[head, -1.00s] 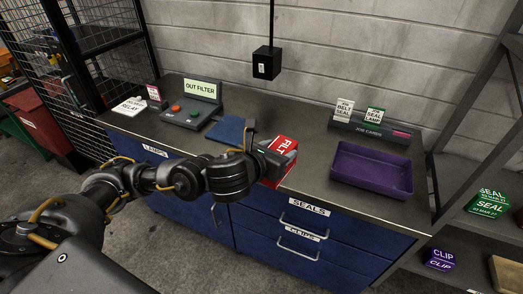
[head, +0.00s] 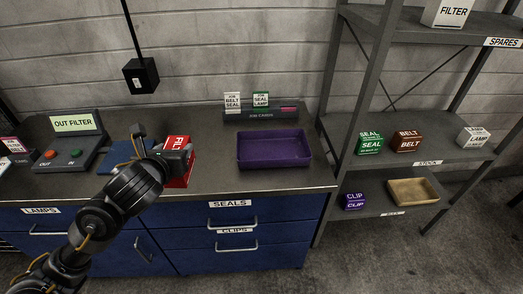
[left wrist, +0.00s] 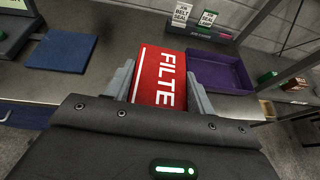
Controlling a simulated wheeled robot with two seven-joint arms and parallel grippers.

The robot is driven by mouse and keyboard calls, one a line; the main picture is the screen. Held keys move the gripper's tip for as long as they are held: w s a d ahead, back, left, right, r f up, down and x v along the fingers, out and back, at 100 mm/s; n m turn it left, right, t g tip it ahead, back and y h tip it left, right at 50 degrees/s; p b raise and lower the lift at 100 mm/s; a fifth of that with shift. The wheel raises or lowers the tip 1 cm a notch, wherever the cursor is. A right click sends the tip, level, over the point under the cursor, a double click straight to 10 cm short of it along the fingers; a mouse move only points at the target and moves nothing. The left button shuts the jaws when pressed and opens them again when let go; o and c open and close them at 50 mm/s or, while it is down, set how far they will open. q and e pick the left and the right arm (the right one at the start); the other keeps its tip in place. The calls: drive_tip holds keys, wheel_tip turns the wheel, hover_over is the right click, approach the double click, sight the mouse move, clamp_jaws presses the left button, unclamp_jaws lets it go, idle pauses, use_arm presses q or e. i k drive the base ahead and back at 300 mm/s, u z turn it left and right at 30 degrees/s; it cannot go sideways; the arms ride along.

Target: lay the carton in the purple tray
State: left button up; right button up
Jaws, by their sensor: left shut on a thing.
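The carton (head: 181,166) is a red box with white "FILTER" lettering. My left gripper (head: 182,152) is shut on it, over the worktop and left of the purple tray. In the left wrist view the carton (left wrist: 160,78) sits between the two fingers of my left gripper (left wrist: 158,88). I cannot tell whether its underside touches the worktop. The purple tray (head: 274,163) lies on the worktop, empty; it also shows in the left wrist view (left wrist: 222,86), beyond and right of the carton. My right gripper is in no view.
A job-card holder (head: 261,116) stands behind the tray. A blue mat (head: 122,157) and a button box labelled "OUT FILTER" (head: 72,142) are on the left. A rack (head: 347,130) with several boxes stands right of the counter. The worktop between carton and tray is clear.

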sight(289, 151)
drive_tip(key=z, duration=2.8)
drive_tip(key=i, duration=2.05)
drive_tip(key=u, duration=2.9)
